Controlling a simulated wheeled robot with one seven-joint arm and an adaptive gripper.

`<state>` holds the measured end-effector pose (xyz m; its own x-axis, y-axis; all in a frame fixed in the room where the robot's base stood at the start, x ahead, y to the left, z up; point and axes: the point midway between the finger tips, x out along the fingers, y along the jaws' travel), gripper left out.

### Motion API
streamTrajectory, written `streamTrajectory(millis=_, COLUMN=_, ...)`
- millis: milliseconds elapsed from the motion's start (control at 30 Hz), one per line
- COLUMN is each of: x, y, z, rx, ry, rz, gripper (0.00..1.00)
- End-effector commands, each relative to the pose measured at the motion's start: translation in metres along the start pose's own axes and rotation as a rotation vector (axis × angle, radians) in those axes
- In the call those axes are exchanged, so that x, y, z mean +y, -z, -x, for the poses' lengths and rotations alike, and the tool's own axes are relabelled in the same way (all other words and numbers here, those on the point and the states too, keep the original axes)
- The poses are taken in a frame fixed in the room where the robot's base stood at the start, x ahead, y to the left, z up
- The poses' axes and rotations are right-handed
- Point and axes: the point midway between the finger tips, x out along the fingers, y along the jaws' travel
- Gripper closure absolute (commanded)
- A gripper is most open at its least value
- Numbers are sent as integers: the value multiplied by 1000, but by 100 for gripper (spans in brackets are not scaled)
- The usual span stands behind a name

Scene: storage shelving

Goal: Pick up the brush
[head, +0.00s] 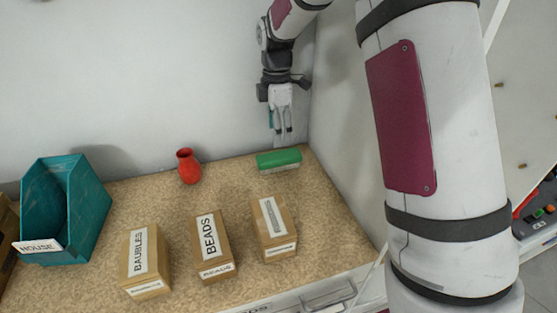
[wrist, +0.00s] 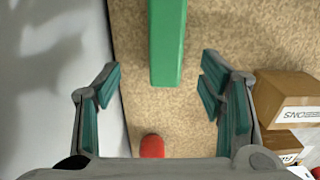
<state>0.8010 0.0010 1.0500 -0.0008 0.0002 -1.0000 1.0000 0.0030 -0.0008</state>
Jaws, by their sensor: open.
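The brush (head: 279,159) has a green top and a pale underside. In the head view it lies on the cork-like shelf top near the back right corner. In the wrist view the brush (wrist: 166,45) shows as a green bar running in from the top edge, with its near end between and a little beyond my fingers. My gripper (head: 283,136) hangs above the brush, pointing down, with a gap below the fingertips. In the wrist view my gripper (wrist: 156,82) is open and empty, one teal-padded finger on each side. The brush's far end is outside the wrist view.
A red vase (head: 188,166) stands left of the brush. Boxes labelled BAUBLES (head: 145,261) and BEADS (head: 213,245) and a third box (head: 274,227) stand in front. A teal bin (head: 88,213) is at left. Walls are close behind and right of the brush.

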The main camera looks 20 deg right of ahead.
Motion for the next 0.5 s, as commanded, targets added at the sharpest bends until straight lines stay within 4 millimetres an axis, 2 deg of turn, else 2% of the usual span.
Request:
streamTrajectory(millis=133, x=-1, y=0, z=-25, rx=0, ry=2, rz=-1, gripper=37)
streamTrajectory(millis=367, x=-2, y=-1, z=-40, rx=0, ry=1, rz=-2, gripper=37)
streamTrajectory(millis=500, x=-7, y=-2, z=-56, rx=-1, ry=4, rz=-3, gripper=37)
